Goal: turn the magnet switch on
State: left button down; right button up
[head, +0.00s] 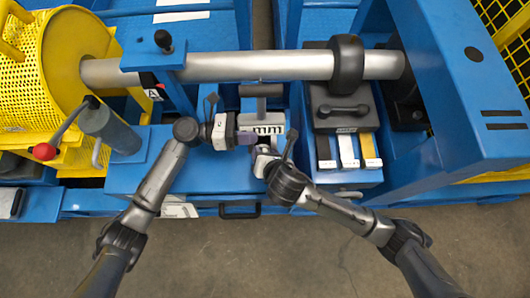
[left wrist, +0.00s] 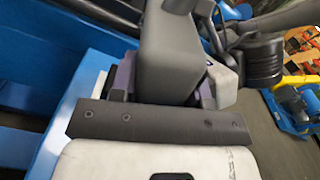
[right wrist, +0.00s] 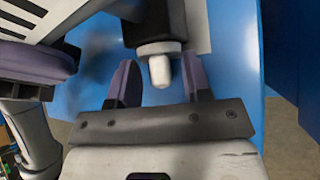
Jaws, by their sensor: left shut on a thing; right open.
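My left gripper (head: 246,138) is shut on a grey block (left wrist: 172,50), which sits between its purple fingers in the left wrist view. My right gripper (head: 264,150) is open, close beside and below the left one in the head view. In the right wrist view, a white-tipped knob on a dark stem (right wrist: 160,68) stands between the open fingers (right wrist: 158,85), with gaps on both sides. It looks like the magnet switch, but its on or off position cannot be told. The left gripper's purple finger (right wrist: 35,62) shows beside it.
A striped white plate (head: 266,129) lies behind the grippers. A grey T-shaped piece (head: 261,90) stands beyond it, below the long steel shaft (head: 258,66). A dark case (head: 340,107) with three coloured bars is at right.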

jog(key=shift+c, duration=0.3)
grip_shut()
jog(key=shift+d+f+m+y, duration=0.2)
jog(key=shift+m+y, duration=0.2)
jog(key=shift+y, duration=0.3)
jog(key=shift+m+y, duration=0.3)
jog(key=shift+y, duration=0.2)
jog(key=shift+o, duration=0.3)
grip_release()
